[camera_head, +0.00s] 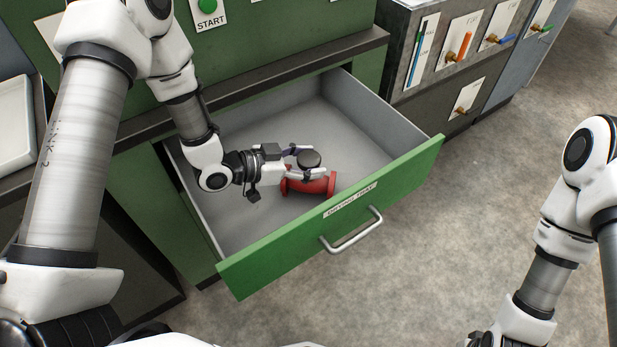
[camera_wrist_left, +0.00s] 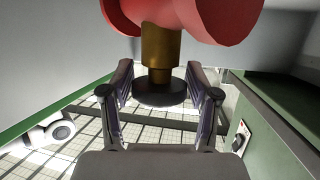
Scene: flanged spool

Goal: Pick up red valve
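The red valve (camera_head: 306,186) rests in the open drawer near its front panel, its dark round knob (camera_head: 309,159) on top. In the left wrist view the red body (camera_wrist_left: 190,14) is at the top edge, partly cut off, with a brass stem (camera_wrist_left: 160,52) leading to the dark knob (camera_wrist_left: 160,88). My left gripper (camera_head: 305,161) reaches into the drawer from the left, its fingers on either side of the knob. In the wrist view the fingers (camera_wrist_left: 160,78) look spread, with narrow gaps beside the knob and stem; contact is not clear. My right gripper is out of view.
The green-fronted drawer (camera_head: 255,267) is pulled out, with grey walls around the valve and a metal handle (camera_head: 352,231). The rest of its floor looks bare. The green cabinet stands behind, with a dark ledge above the drawer. A white tray (camera_head: 14,125) is at far left.

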